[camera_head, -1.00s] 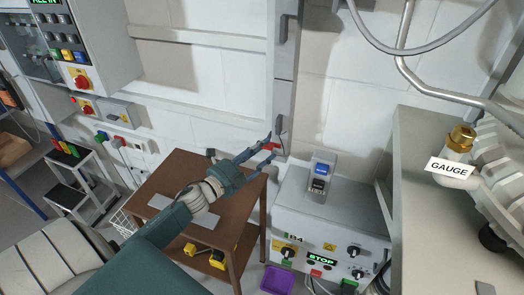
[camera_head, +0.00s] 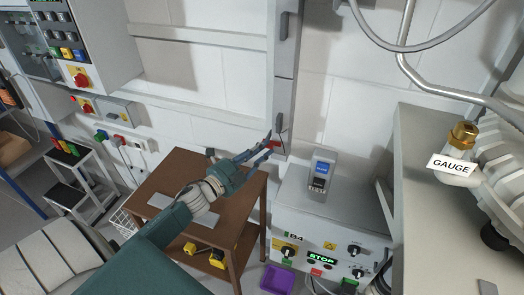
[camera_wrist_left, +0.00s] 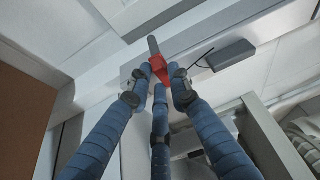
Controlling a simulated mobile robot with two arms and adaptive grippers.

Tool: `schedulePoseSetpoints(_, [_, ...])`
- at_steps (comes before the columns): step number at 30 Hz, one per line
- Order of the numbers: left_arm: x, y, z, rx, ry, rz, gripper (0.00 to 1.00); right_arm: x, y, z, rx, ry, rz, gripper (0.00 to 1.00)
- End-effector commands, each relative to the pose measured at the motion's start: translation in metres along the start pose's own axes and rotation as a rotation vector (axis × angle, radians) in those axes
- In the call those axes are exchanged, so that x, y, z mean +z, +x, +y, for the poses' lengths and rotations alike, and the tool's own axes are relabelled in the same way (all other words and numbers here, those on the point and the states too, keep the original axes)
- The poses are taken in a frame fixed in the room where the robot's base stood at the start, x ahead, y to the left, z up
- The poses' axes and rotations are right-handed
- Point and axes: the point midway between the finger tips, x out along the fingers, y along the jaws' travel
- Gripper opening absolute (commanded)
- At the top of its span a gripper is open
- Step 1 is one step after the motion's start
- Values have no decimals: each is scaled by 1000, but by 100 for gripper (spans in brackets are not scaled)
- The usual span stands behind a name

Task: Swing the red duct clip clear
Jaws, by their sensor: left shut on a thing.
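The red duct clip (camera_wrist_left: 159,70) shows in the left wrist view, at the lower end of a grey vertical duct on the wall. In the left wrist view the fingertips of the left gripper (camera_wrist_left: 160,77) press on both sides of the clip, with a third finger below. My right gripper is not in view.
A brown table (camera_head: 175,175) stands under my left arm. A grey machine (camera_head: 325,220) with a STOP display stands to the right of it, with a small switch box (camera_head: 321,169) on top. A purple bin (camera_head: 277,278) is on the floor.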

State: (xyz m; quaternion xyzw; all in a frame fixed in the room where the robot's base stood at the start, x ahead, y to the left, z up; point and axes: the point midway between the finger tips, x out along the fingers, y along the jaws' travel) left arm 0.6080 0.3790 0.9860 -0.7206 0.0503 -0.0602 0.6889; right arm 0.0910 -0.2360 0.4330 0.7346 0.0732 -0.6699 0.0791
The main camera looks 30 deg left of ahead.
Motion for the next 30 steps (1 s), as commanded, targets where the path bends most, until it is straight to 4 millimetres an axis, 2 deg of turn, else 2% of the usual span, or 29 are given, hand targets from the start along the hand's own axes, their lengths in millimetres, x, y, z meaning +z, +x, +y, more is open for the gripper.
schedulePoseSetpoints(11, [-2,0,4,-67,-158,1,0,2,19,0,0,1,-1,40])
schedulePoseSetpoints(30, [-4,1,0,-300,-719,1,0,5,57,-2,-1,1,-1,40])
